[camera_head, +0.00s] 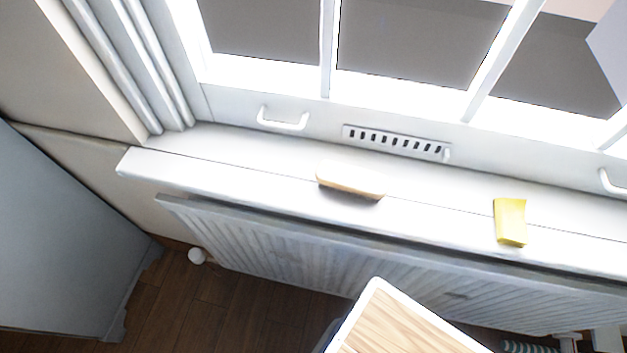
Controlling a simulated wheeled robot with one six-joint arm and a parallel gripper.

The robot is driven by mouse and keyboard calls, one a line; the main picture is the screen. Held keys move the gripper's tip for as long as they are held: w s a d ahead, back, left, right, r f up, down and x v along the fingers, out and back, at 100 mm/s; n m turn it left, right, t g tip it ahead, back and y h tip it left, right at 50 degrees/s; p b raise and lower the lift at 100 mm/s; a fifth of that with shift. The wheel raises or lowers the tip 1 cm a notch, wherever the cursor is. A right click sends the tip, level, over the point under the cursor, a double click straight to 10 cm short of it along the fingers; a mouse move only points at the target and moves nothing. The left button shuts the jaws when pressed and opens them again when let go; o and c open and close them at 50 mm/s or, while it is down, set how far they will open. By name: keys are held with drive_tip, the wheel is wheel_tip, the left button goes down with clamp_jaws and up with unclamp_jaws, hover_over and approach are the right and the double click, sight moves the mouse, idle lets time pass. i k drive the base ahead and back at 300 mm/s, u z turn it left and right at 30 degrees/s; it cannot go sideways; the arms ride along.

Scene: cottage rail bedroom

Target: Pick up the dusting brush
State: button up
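The dusting brush (350,185) appears to be the small tan, wooden-looking block with a pale top. It lies on the white window sill (225,174), near the sill's front edge and left of the middle of the sill. Nothing covers it. My gripper is not in view.
A yellow cloth or sponge (510,221) lies on the sill to the right. A ribbed radiator (300,263) is below the sill. A wood-topped surface with a white rim (400,325) stands at the bottom. A grey cabinet (65,235) is at left. The sill is bare left of the brush.

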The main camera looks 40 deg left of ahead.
sight(350, 178)
drive_tip(key=u, duration=0.15)
drive_tip(key=k, duration=0.15)
drive_tip(key=u, duration=1.1)
